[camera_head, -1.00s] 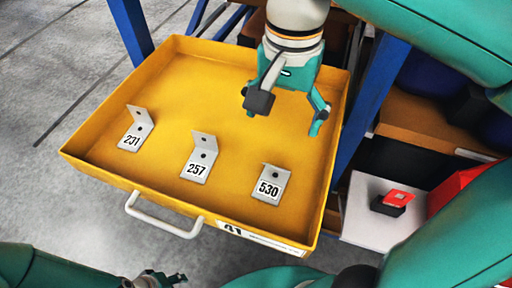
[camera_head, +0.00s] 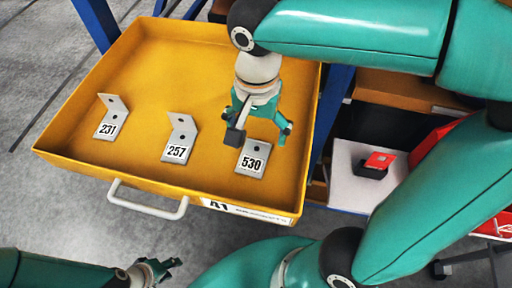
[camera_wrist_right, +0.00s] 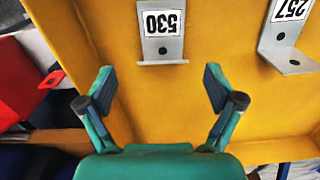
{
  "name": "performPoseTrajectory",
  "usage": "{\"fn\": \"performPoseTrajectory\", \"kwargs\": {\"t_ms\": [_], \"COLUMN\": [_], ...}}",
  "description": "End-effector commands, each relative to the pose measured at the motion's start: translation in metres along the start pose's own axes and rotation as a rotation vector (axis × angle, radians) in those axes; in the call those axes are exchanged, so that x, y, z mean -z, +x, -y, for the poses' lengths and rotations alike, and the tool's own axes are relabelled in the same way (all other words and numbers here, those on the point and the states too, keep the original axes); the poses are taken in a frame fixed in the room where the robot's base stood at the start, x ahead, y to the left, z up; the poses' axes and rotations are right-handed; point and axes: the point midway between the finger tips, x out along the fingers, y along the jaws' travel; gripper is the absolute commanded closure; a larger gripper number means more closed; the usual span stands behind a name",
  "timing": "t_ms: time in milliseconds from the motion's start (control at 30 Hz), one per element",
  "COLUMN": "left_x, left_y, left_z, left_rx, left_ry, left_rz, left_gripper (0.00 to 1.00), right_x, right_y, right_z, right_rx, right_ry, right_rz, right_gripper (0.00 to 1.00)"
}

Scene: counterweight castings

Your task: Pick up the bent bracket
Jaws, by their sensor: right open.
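Three grey bent brackets lie in the yellow drawer, labelled 231 (camera_head: 109,117), 257 (camera_head: 180,138) and 530 (camera_head: 253,158). Brackets 231 and 257 show a raised flange at the back; the back of 530 is partly covered by my right gripper. My right gripper (camera_head: 259,140) is open and empty, above the back edge of bracket 530. In the right wrist view, bracket 530 (camera_wrist_right: 161,45) lies ahead of the open fingers (camera_wrist_right: 160,90), apart from them, with bracket 257 (camera_wrist_right: 287,52) to its right. My left gripper (camera_head: 152,273) is at the bottom edge, away from the drawer; its opening is unclear.
The yellow drawer (camera_head: 75,160) has raised walls and a white front handle (camera_head: 147,207). Its back area is clear. A blue post (camera_head: 328,115) stands at its right. Beyond it, a white surface (camera_head: 345,185) holds a red and black object (camera_head: 376,165).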

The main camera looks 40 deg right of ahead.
Motion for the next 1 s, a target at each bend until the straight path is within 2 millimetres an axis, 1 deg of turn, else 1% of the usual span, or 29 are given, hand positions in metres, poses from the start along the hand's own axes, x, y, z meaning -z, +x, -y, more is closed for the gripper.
{"fn": "performPoseTrajectory", "kwargs": {"t_ms": [133,233,367,533,567,700,967,1000], "left_x": [0.000,0.000,0.000,0.000,0.000,0.000,0.000,0.000], "left_y": [-0.005,-0.004,-0.004,-0.004,-0.004,-0.004,-0.004,-0.004], "left_z": [-0.002,-0.002,-0.002,-0.002,-0.002,-0.002,-0.002,-0.002], "left_rx": [0.000,0.000,0.000,0.000,0.000,0.000,0.000,0.000], "left_ry": [0.000,0.000,0.000,0.000,0.000,0.000,0.000,0.000], "left_rz": [0.000,0.000,0.000,0.000,0.000,0.000,0.000,0.000], "left_gripper": [0.60,0.60,0.60,0.60,0.60,0.60,0.60,0.60], "right_x": [0.000,0.001,0.001,0.001,0.001,0.001,0.000,0.000], "right_y": [0.021,0.034,0.041,0.041,0.041,0.041,0.041,0.041], "right_z": [0.004,0.004,0.005,0.005,0.005,0.005,0.005,0.006], "right_rx": [-0.006,-0.004,-0.001,0.000,0.000,0.000,0.000,0.000], "right_ry": [0.000,-0.002,-0.002,-0.003,-0.003,-0.004,-0.004,-0.004], "right_rz": [0.004,0.002,0.000,0.000,0.000,0.000,0.001,0.001], "right_gripper": [0.08,0.08,0.08,0.08,0.10,0.33,0.77,0.83]}}
